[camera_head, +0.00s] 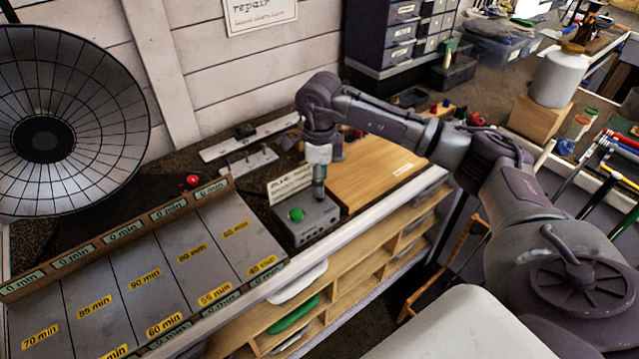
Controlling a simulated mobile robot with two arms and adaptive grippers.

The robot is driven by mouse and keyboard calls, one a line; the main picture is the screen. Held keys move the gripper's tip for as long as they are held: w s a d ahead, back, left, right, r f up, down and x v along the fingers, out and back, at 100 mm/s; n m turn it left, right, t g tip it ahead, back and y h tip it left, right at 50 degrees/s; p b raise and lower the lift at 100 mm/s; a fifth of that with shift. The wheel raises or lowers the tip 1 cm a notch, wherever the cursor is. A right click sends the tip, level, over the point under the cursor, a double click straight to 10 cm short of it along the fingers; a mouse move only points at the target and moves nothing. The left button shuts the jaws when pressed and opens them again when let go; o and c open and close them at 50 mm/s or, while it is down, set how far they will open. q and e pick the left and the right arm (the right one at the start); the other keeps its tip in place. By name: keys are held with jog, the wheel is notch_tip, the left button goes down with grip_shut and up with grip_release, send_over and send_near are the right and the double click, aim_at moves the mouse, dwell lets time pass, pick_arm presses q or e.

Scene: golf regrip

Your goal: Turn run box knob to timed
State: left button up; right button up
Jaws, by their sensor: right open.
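The run box (293,232) is a small grey box on the bench, with a round green button (296,215) on its top. My right gripper (319,192) comes down from above onto the back right part of the box's top, to the right of the green button. It is open, with its fingers pointing down. The knob is hidden at or behind the fingertips, so I cannot tell its setting or whether the fingers touch it. My left gripper is not in view.
A paper sign (290,184) stands behind the box. A wooden board (375,172) lies to its right. A tray with minute labels (150,275) lies to the left, below a large round fan-like dish (85,110). The bench's front edge (345,237) runs close to the box.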

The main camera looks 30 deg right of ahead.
notch_tip(320, 180, down, 2)
jog(key=shift+s+f, duration=0.1)
jog(key=shift+s, duration=0.05)
jog(key=shift+f+p, duration=0.3)
jog(key=shift+f, duration=0.2)
jog(key=c, duration=0.8)
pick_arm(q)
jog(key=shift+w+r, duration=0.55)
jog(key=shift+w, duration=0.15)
pick_arm(e)
grip_shut()
